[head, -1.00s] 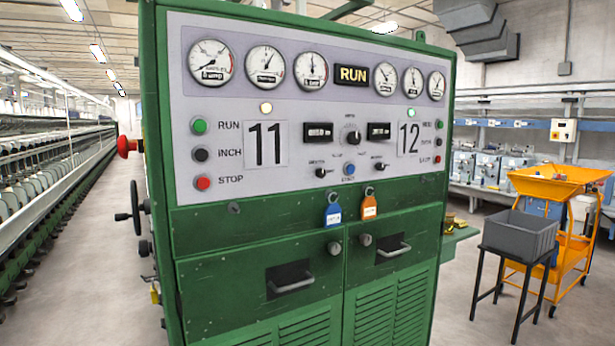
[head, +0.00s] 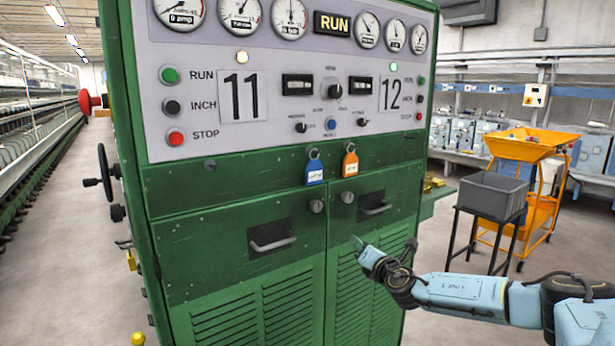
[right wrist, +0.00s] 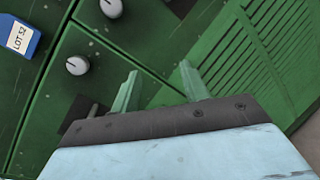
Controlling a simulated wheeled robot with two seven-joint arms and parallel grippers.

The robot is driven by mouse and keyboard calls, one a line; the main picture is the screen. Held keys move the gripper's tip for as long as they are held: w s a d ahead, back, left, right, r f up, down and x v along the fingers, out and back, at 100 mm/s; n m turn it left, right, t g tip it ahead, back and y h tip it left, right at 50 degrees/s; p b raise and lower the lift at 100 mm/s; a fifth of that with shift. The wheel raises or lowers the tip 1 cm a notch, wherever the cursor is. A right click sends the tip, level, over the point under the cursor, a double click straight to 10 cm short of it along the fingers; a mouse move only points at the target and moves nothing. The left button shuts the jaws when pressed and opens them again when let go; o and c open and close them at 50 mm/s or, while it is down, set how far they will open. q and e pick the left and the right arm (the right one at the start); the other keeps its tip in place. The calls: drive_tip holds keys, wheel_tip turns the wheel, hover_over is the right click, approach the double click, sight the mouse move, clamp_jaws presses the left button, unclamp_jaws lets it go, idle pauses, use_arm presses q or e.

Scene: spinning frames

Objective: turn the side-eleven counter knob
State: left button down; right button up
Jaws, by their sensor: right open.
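The counter knob on the side-eleven half seems to be the small black knob (head: 300,127) below the left counter window (head: 298,86), right of the large "11" plate (head: 243,97). Its label is too small to read. A like knob (head: 361,122) sits on the "12" side, and a larger dial (head: 330,87) stands between the windows. My right gripper (head: 359,247) is in front of the lower green doors, well below the panel. In the right wrist view its two fingers (right wrist: 160,86) are apart with nothing between them. My left gripper is out of view.
A blue tag (head: 314,168) and an orange tag (head: 350,160) hang below the panel. Round door knobs (head: 317,206) and recessed handles (head: 272,245) stick out lower down. A grey bin (head: 490,194) on a black stand and an orange cart (head: 530,150) stand at right.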

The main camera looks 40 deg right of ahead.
drive_tip(key=w+a+r+n+t+y, duration=0.1)
drive_tip(key=a+r+n+t, duration=0.15)
drive_tip(key=r, duration=0.45)
drive_tip(key=a+r+n+t+y, duration=0.1)
drive_tip(key=r+n, duration=0.2)
drive_tip(key=r, duration=0.3)
drive_tip(key=n+t+y, duration=0.3)
drive_tip(key=n+y, duration=0.2)
drive_tip(key=n, duration=0.4)
approach(303, 130)
drive_tip(key=p+x, duration=0.3)
drive_tip(key=x, duration=0.3)
drive_tip(key=shift+w+d+r, duration=0.1)
drive_tip(key=shift+w+r, duration=0.1)
drive_tip(key=shift+w, duration=0.15)
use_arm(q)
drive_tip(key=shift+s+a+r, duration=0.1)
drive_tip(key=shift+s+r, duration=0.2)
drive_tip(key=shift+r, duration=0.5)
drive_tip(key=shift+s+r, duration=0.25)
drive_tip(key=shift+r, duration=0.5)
use_arm(e)
drive_tip(key=shift+x, duration=0.8)
drive_tip(key=shift+c, duration=0.4)
clamp_jaws()
use_arm(q)
drive_tip(key=shift+p, duration=0.3)
